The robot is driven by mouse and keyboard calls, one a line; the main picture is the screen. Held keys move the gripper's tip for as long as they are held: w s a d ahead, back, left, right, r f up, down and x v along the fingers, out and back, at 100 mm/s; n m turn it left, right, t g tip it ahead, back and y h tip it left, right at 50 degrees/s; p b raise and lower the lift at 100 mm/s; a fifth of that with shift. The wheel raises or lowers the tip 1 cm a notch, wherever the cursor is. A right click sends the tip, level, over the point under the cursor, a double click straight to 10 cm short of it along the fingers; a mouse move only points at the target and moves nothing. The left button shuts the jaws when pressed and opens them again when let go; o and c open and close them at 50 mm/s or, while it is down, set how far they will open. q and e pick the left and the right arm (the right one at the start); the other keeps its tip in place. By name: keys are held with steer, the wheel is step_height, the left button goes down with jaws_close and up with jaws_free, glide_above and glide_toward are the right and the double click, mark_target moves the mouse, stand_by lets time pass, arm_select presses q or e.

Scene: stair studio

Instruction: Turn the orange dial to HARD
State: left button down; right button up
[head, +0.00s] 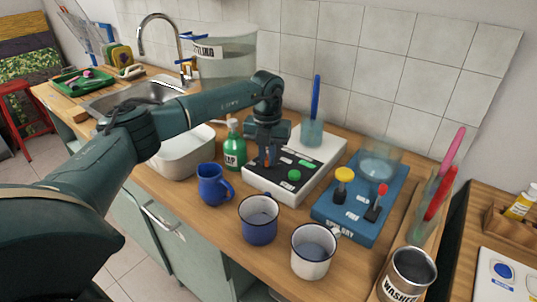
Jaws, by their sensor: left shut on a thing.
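A white device (318,181) with a black top panel stands on the wooden counter. A small patch of the orange dial (267,161) shows on its left part. My left gripper (268,158) points down over that dial and is shut on it, hiding most of it. Its pointer direction cannot be made out. A green knob (294,175) sits on the same panel to the right, with green labels near it. I cannot read which label says HARD. My right gripper is not in view.
A blue device (334,226) with a yellow knob (344,174) and a red-tipped lever (382,190) stands to the right. A jar (311,133) stands behind.

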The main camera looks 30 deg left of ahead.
arm_select(q)
steer(key=m, duration=0.6)
steer(key=shift+a+m, duration=0.3)
steer(key=shift+a, duration=0.05)
steer(key=m, duration=0.5)
steer(key=shift+w+a+m, duration=0.15)
steer(key=shift+a+m, duration=0.1)
steer(key=shift+m, duration=0.15)
steer(key=shift+r, duration=0.1)
steer(key=c, duration=1.5)
jaws_free()
step_height(320, 180, up, 13)
steer(key=shift+r+b, duration=0.1)
steer(key=shift+b, duration=0.7)
